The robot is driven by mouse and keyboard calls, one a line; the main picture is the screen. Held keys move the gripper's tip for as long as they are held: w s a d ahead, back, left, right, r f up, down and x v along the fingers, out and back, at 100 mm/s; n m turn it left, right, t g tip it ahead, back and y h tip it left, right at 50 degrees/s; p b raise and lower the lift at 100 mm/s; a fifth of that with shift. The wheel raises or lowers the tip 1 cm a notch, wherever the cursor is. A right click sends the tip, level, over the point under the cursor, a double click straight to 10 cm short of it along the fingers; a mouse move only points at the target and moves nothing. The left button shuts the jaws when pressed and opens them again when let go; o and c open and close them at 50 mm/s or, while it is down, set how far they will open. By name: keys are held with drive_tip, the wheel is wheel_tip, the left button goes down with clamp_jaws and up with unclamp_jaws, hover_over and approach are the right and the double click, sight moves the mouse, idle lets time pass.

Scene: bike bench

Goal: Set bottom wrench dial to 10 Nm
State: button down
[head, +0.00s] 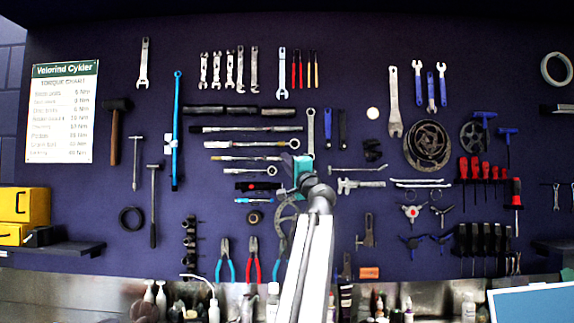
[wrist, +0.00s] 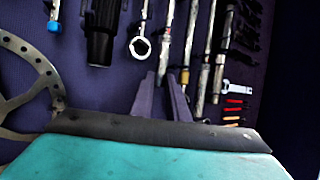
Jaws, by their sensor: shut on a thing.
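Several long wrenches hang horizontally on the purple wall in the head view. A low one, a thin silver wrench (head: 245,158), has its right end at my teal gripper (head: 297,163). In the wrist view, the two dark fingers of my gripper (wrist: 165,85) stand on either side of the lower end of a silver wrench shaft (wrist: 167,40), shut on that end. The dial and its scale are too small and partly hidden, so I cannot read the setting. A torque chart (head: 62,112) hangs at the left; its small print is blurred.
A ring-ended wrench (wrist: 140,45) and a black tool (wrist: 100,38) hang close left of the fingers in the wrist view; more shafts (wrist: 205,70) hang right. Pliers (head: 253,260) hang below.

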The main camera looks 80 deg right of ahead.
drive_tip(key=c, duration=2)
unclamp_jaws()
drive_tip(key=shift+s+a, duration=0.1)
drive_tip(key=v, duration=1.3)
drive_tip(key=shift+a+f+b, duration=0.15)
drive_tip(key=shift+a+b, duration=0.05)
drive_tip(key=shift+b, duration=0.15)
drive_tip(key=shift+s, duration=0.15)
